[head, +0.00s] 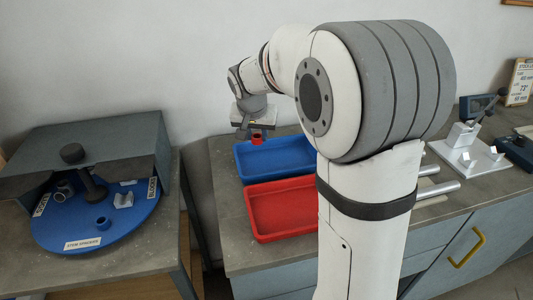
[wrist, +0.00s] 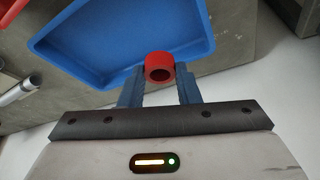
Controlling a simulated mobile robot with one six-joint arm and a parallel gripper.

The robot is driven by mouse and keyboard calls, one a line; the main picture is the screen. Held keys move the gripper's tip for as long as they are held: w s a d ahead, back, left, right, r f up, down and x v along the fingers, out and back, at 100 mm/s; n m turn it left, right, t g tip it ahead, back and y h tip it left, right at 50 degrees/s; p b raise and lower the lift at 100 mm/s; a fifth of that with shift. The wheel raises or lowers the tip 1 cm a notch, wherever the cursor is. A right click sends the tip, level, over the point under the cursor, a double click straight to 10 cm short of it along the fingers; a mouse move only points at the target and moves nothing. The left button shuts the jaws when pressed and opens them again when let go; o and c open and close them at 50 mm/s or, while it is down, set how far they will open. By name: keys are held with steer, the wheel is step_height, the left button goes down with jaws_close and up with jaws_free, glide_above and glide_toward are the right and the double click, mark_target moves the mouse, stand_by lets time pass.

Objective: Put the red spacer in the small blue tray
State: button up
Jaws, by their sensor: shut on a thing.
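The red spacer (wrist: 159,66) is a short red ring, held between the two blue-grey fingers of my gripper (wrist: 159,78) in the wrist view. My gripper is shut on it. In the head view the spacer (head: 257,141) shows under my gripper (head: 256,134), at the back left edge of the blue tray. The small blue tray (wrist: 120,30) is shallow and empty where it shows. In the head view the blue tray (head: 245,172) lies on the bench, partly hidden by my arm. I cannot tell the spacer's exact height above the tray rim.
A red tray (head: 262,230) lies in front of the blue tray. At left, a blue turntable (head: 70,233) with several fittings sits under a grey cover (head: 115,130). A metal fixture (head: 466,150) stands on the bench at right. A wall is close behind.

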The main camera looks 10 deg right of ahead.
mark_target(259, 162)
step_height(259, 162, down, 8)
steer(key=shift+f, duration=0.1)
stand_by(0.4)
steer(key=shift+f, duration=0.1)
steer(key=o, duration=0.9)
steer(key=shift+o, duration=0.2)
